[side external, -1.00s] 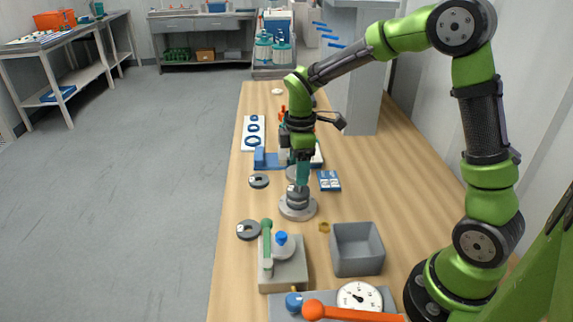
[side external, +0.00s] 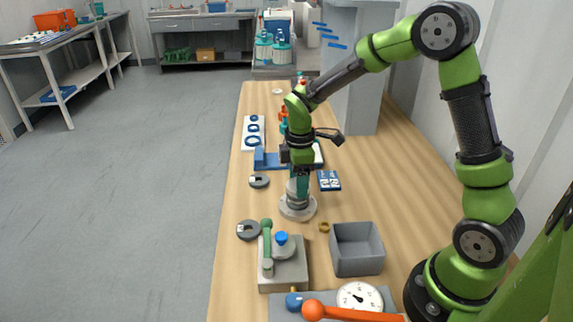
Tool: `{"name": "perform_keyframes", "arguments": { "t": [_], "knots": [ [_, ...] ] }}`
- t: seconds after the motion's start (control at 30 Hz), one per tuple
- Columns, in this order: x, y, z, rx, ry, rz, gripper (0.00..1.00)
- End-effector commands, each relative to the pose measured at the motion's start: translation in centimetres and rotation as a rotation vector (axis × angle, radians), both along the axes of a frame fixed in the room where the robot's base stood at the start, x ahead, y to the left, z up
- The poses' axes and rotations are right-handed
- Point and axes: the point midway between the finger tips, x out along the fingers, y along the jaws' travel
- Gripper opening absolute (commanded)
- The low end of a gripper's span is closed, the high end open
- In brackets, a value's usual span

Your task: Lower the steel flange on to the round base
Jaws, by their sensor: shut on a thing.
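The round base (side external: 298,209) is a grey disc-footed piece standing on the wooden bench near the middle of the side external view. My gripper (side external: 301,192), with teal fingers pointing down, is directly above it. The gripper is shut on the steel flange (side external: 292,187), a light grey piece that shows mostly at the left of the fingers. The flange is at the top of the base; I cannot tell whether they touch or a small gap is left. The fingers hide part of the flange.
Dark grey rings (side external: 248,230) lie to the left. A grey open bin (side external: 357,249) and a small brass ring (side external: 324,227) are at the front right. A fixture with a green handle (side external: 267,248) stands in front. A blue-and-white box (side external: 329,180) is behind right.

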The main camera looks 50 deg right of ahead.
Motion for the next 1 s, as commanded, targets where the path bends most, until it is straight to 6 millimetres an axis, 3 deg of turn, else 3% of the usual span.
{"name": "perform_keyframes", "arguments": {
  "t": [0.03, 0.23, 0.57, 0.77, 1.0],
  "knots": [
    [0.0, 0.0, 0.0, 0.000, -0.001, 0.000, 0.65],
    [0.0, 0.0, 0.0, -0.001, -0.001, 0.000, 0.93],
    [0.0, 0.0, 0.3, -0.001, -0.002, 0.000, 0.93],
    [0.1, 0.0, 3.3, -0.001, -0.006, 0.000, 0.93],
    [0.1, 0.0, 9.3, -0.002, -0.009, 0.000, 0.93]
  ]
}}
